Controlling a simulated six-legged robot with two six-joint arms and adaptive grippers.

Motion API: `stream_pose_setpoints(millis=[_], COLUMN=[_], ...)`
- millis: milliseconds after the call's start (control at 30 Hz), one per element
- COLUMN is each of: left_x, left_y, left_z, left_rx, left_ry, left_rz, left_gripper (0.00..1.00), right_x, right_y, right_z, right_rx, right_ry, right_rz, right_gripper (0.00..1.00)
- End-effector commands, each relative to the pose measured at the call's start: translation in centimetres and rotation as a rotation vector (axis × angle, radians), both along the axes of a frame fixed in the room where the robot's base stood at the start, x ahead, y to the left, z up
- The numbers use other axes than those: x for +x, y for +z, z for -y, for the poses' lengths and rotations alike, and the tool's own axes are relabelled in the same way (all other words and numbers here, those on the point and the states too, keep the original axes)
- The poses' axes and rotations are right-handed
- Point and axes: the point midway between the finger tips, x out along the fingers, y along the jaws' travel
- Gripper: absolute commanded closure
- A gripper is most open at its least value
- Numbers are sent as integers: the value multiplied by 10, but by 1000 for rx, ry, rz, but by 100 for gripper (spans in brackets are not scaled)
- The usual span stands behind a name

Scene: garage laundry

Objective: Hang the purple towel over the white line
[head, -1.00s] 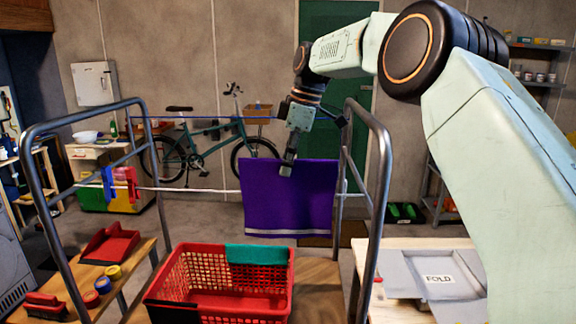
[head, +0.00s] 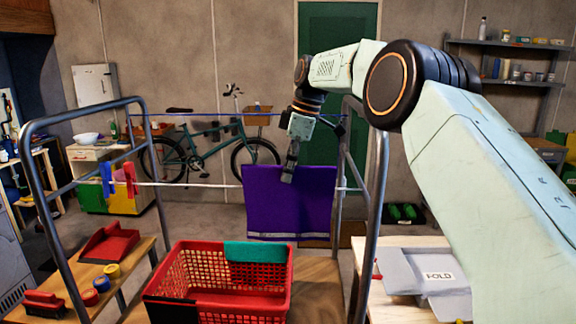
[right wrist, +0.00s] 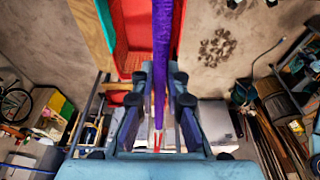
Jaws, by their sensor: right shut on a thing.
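The purple towel (head: 288,203) hangs spread out in the head view, with a pale stripe near its lower edge. My right gripper (head: 288,174) is shut on its top edge. In the right wrist view the towel (right wrist: 161,60) shows edge-on between the fingers (right wrist: 158,110). The white line (head: 200,185) runs across between the two grey metal frames at about the height of the towel's upper part. The towel hides part of the line, so I cannot tell whether they touch. My left gripper is not in view.
A blue line (head: 190,114) runs above and behind the white one. Coloured pegs (head: 118,180) sit on the white line at left. A red basket (head: 220,302) with a teal cloth (head: 255,251) stands below. Grey frame posts (head: 378,190) rise close by the towel's right side.

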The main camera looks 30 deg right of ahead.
Motion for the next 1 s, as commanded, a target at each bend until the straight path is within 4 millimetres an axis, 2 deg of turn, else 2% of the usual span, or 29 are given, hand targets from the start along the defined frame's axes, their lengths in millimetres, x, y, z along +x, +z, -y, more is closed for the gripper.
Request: stream_pose_setpoints(millis=[100, 500, 1000], left_x=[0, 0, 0], left_y=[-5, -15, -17], left_z=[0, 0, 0], left_rx=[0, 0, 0], left_ry=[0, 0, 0], left_rz=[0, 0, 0], left_gripper=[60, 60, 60], right_x=[-1, -1, -1], right_y=[-12, -36, -42], right_z=[0, 0, 0], right_rx=[1, 1, 1], right_ry=[1, 1, 1], right_rz=[-8, -5, -5], right_gripper=[100, 100, 100])
